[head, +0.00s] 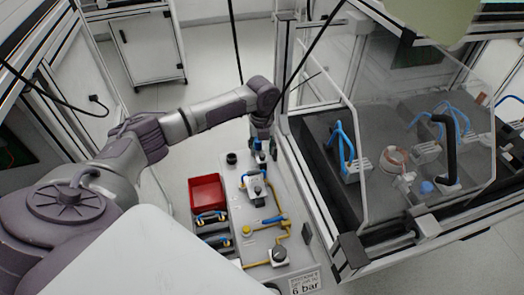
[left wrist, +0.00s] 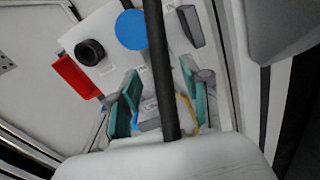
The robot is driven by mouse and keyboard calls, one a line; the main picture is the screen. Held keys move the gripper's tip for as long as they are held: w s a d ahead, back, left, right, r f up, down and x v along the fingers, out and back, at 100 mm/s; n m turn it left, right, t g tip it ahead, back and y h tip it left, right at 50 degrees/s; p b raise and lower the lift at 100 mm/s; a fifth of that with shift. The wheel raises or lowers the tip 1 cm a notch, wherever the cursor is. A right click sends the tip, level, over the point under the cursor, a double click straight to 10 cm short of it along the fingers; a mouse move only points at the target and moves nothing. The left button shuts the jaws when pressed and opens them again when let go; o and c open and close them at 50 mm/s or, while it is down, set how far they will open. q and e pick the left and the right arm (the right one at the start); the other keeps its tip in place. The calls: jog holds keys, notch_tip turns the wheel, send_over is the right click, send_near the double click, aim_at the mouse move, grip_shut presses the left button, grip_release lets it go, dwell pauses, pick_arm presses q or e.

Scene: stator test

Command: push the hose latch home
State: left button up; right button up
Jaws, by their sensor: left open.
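My left gripper (head: 262,146) points down over the far part of a pale panel (head: 262,205) in the head view. In the left wrist view the left gripper (left wrist: 160,100) shows its two teal-padded fingers apart, with a dark rod or hose (left wrist: 158,60) crossing in front of them. Between and beyond the fingers is a pale fitting with blue and yellow parts, partly hidden. I cannot pick out the hose latch for certain or tell whether it is home. A fitting with a blue hose (head: 246,178) stands just nearer than the gripper. My right gripper is not in view.
A red bin (head: 205,192) stands left of the panel, with coiled blue hoses in front. Yellow pipes (head: 272,228), a dark round knob (head: 279,254) and a 6 bar sign (head: 304,283) are at the near end. A framed, clear-walled machine (head: 400,125) borders the right side.

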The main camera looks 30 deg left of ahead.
aim_at(262, 154)
pick_arm(q)
notch_tip(262, 154, up, 10)
dwell(0.3)
jog(key=shift+r, duration=0.1)
dwell(0.3)
